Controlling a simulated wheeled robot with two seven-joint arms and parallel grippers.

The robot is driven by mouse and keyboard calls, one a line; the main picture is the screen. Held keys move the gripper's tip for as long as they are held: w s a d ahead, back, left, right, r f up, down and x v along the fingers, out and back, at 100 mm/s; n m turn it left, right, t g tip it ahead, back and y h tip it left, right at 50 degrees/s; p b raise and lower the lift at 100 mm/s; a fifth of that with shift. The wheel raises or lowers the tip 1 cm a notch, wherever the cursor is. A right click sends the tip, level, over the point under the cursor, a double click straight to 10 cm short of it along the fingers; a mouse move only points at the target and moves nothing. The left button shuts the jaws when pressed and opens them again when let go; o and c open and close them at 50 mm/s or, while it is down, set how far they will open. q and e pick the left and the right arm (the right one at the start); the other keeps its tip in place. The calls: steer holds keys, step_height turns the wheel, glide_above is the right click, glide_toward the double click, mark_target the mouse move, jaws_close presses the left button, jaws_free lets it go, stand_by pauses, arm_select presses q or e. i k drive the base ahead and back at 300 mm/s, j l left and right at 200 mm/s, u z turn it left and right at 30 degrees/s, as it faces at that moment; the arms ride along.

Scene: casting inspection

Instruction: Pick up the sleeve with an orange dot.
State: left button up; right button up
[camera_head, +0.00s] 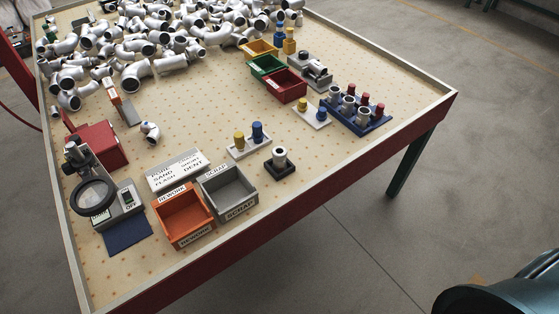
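Several short silver sleeves (348,105) stand upright in a blue rack (373,127) at the right side of the table, beside a row of red-topped pieces (365,99). Another silver sleeve-like piece (280,154) stands on a small black block (281,168) near the front edge. I cannot make out an orange dot on any of them at this size. Neither of my grippers is in view.
Many silver pipe castings (170,62) cover the table's back. An orange bin (184,243) and grey bin (230,211) stand at the front, near a magnifier (94,197). Green (267,66) and red (286,99) trays stand farther back. The table has a raised rim (425,108).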

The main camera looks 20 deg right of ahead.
mark_target(280, 154)
steer(key=l+u, duration=0.25)
steer(key=l, duration=0.7)
steer(key=l+u, duration=0.25)
steer(key=l, duration=0.7)
steer(key=l+u, duration=0.25)
steer(key=l, duration=0.7)
steer(key=k, duration=0.05)
